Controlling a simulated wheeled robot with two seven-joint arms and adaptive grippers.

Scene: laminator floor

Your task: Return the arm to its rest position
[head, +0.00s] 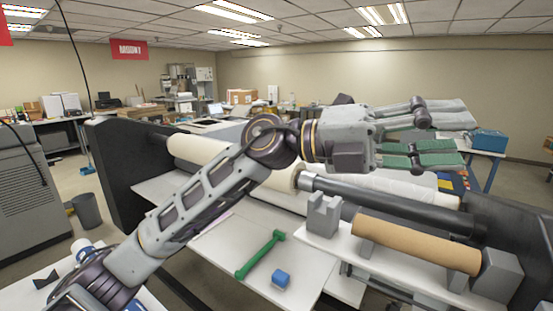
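My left arm reaches in from the lower left and stretches across the laminator (137,175). My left gripper (462,136) is at the right, raised in front of the machine's rollers. Its fingers with green pads point right and are apart, with nothing seen between them. My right gripper is not in view.
Below the gripper are a dark roller bar (390,208) and a brown cardboard tube (418,243) on grey cradles. A green tool (260,254) and a blue block (281,279) lie on a white panel. A blue bin (488,140) sits behind, at right.

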